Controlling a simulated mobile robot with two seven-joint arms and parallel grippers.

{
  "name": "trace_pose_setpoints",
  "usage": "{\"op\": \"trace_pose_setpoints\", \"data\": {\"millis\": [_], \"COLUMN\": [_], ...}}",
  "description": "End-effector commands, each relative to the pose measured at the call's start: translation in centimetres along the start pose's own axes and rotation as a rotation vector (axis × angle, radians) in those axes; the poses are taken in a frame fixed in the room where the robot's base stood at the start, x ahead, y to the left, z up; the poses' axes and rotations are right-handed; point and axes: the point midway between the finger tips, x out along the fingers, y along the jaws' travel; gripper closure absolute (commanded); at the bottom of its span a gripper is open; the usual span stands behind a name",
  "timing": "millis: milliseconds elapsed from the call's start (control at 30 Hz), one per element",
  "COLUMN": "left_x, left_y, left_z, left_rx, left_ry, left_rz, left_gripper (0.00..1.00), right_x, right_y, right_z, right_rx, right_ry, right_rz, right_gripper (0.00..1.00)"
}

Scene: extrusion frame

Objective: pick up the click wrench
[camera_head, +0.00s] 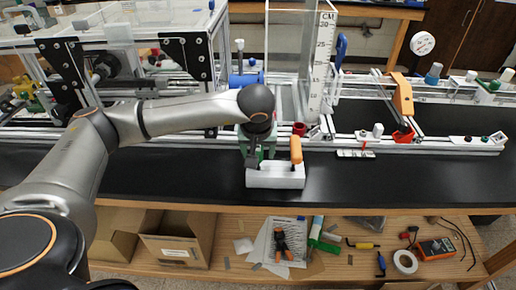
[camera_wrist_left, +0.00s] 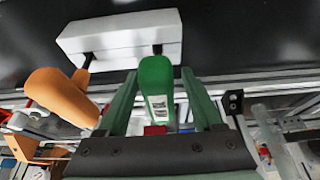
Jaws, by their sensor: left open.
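A white block (camera_head: 275,177) stands on the black bench top and carries two handled tools. One has an orange handle (camera_head: 296,150), upright on the right. The other has a green handle (camera_wrist_left: 156,88) with a pale label, seen in the left wrist view. I cannot tell for certain which is the click wrench. My left gripper (camera_head: 257,150) is over the left part of the block, open, and its two green fingers (camera_wrist_left: 158,76) stand on either side of the green handle. The gripper largely hides that handle in the head view. My right gripper is not in view.
An aluminium extrusion frame (camera_head: 450,143) runs behind the block, with a clear tank and a ruler (camera_head: 320,60). A red-white strip (camera_head: 355,153) lies to the right. The black bench (camera_head: 400,185) is clear at front right. A lower wooden shelf holds tools.

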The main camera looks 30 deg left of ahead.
Motion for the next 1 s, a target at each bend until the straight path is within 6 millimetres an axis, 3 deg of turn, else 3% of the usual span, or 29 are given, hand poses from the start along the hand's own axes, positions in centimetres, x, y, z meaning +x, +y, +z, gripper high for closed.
{"op": "trace_pose_setpoints", "data": {"millis": [67, 667, 1000], "left_x": [-0.02, -0.07, -0.11], "left_y": [0.02, 0.03, 0.04], "left_z": [0.01, -0.01, -0.04], "left_rx": [0.0, 0.0, 0.0], "left_ry": [0.0, 0.0, 0.001], "left_rz": [0.0, 0.001, 0.001], "left_gripper": [0.32, 1.0, 1.0], "right_x": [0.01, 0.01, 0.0], "right_y": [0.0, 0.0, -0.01], "right_z": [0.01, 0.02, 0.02], "right_rx": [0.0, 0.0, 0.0], "right_ry": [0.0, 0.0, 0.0], "right_rz": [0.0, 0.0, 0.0], "right_gripper": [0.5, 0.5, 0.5]}}
